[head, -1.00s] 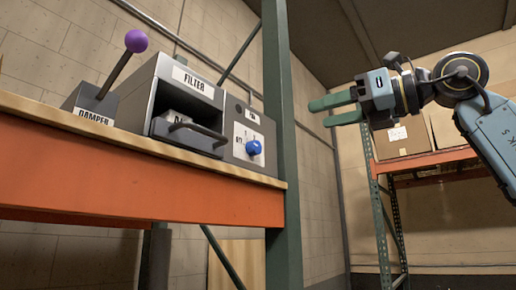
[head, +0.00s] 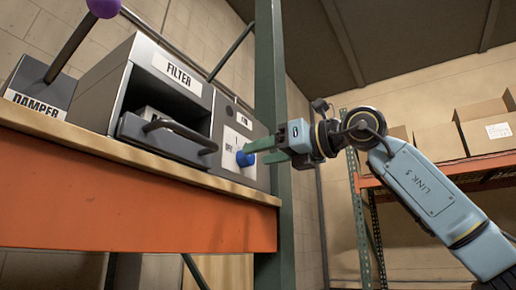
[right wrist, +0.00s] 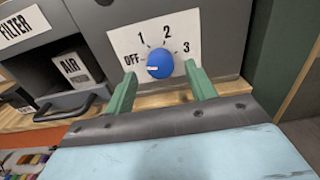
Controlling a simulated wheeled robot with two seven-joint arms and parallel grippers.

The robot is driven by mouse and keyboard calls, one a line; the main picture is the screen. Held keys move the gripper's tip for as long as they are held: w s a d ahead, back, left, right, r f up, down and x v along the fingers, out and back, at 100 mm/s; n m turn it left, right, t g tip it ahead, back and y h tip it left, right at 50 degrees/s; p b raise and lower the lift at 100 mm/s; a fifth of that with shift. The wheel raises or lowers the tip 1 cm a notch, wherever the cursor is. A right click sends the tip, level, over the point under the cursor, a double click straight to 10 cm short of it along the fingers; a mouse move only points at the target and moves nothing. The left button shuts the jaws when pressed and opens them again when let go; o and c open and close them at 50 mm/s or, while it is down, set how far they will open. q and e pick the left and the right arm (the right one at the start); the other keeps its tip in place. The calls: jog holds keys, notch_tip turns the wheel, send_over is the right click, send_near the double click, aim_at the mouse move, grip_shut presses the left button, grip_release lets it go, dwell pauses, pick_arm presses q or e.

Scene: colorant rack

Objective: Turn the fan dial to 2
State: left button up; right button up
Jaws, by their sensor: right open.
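The blue fan dial (right wrist: 160,64) sits on a white label plate (right wrist: 183,30) marked OFF, 1, 2 and 3. Its white pointer mark faces left, toward OFF. The dial also shows in the head view (head: 245,158) on the grey fan box (head: 256,174). My right gripper (right wrist: 160,73) is open, with one green finger on each side of the dial and gaps visible between them and it. It also shows in the head view (head: 262,150), reaching in from the right. My left gripper is not in view.
Left of the fan box is the filter housing (head: 178,72) with a protruding drawer handle (head: 180,135), then the damper lever with a purple knob (head: 103,8). A green rack post (head: 270,60) stands close behind the gripper. Cardboard boxes (head: 485,125) sit on a far shelf.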

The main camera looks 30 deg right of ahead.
jog(key=shift+w+a, duration=0.3)
jog(key=shift+w, duration=0.25)
jog(key=shift+w+a, duration=0.15)
jog(key=shift+w, duration=0.3)
jog(key=shift+s, duration=0.15)
jog(key=shift+c, duration=0.3)
jog(key=c, duration=0.9)
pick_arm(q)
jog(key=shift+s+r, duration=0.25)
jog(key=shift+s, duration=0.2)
pick_arm(e)
jog(key=shift+c, duration=0.2)
